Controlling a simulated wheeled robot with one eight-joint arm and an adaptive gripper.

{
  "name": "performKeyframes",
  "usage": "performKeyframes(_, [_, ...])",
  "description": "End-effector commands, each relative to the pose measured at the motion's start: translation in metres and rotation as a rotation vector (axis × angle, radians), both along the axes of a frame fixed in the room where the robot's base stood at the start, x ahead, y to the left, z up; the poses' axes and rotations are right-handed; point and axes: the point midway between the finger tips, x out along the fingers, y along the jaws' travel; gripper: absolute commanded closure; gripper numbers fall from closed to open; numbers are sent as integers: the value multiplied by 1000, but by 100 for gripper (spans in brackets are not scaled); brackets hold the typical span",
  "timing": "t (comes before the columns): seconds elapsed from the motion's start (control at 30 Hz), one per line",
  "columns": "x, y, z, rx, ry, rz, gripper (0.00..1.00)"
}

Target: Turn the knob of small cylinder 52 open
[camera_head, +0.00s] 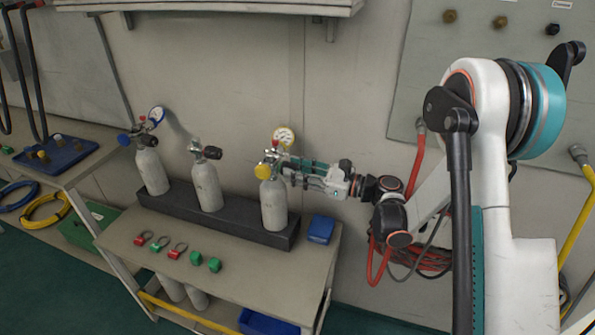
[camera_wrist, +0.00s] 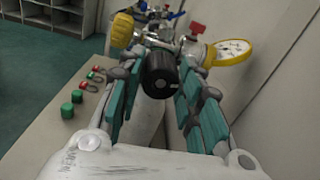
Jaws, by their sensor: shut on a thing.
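Three small grey cylinders stand upright in a row in a dark rack: left (camera_head: 152,172), middle (camera_head: 207,187) and right (camera_head: 273,205). No number is legible, so I cannot tell which is 52. The right one's valve carries a yellow regulator piece (camera_wrist: 122,30) and a yellow-rimmed gauge (camera_wrist: 232,52), also visible in the head view (camera_head: 284,136). My gripper (camera_head: 287,172) reaches this valve from the right. In the wrist view its teal-padded fingers are shut on the valve's black knob (camera_wrist: 159,74). The fingers and knob hide part of the valve.
The dark rack (camera_head: 240,228) sits on a bench (camera_head: 200,262). Red and green caps (camera_head: 196,258) lie in front, and a blue box (camera_head: 321,229) is at the right. The wall is close behind; a shelf (camera_head: 230,8) hangs above.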

Motion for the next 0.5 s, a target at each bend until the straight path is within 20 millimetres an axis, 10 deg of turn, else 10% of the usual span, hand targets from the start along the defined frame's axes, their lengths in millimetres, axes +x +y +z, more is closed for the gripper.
performKeyframes(0.5, [-1, 0, -1, -167, -459, 1, 91])
